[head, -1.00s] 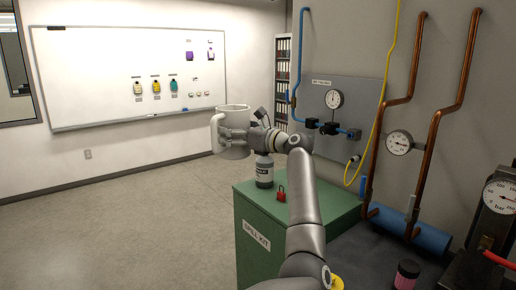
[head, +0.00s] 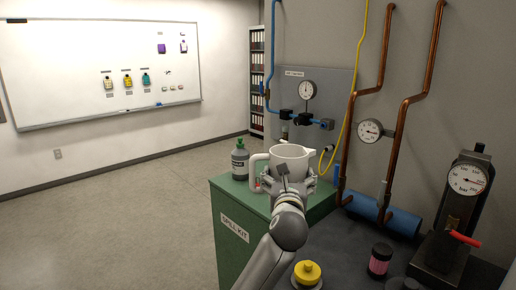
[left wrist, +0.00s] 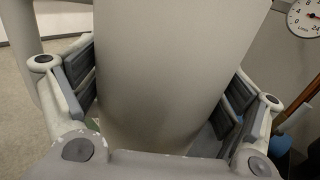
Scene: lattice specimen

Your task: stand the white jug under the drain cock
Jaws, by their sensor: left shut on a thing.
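The white jug (head: 289,160) is upright, its handle to the left and its spout to the right. My left gripper (head: 288,182) is shut around its body. In the left wrist view the jug's pale wall (left wrist: 160,70) fills the space between the finger pads. The jug shows over the green spill kit cabinet (head: 228,195); whether its base touches the top is hidden. Behind and above it is the blue pipe with dark valves and a short fitting pointing down (head: 285,131), which looks like the drain cock. My right gripper is not in view.
A grey bottle with a green cap (head: 240,160) stands left of the jug on the cabinet. A red object is partly hidden behind the handle. A yellow hose (head: 344,130) and copper pipes (head: 375,90) are to the right. A yellow-topped item (head: 307,273) stands in front.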

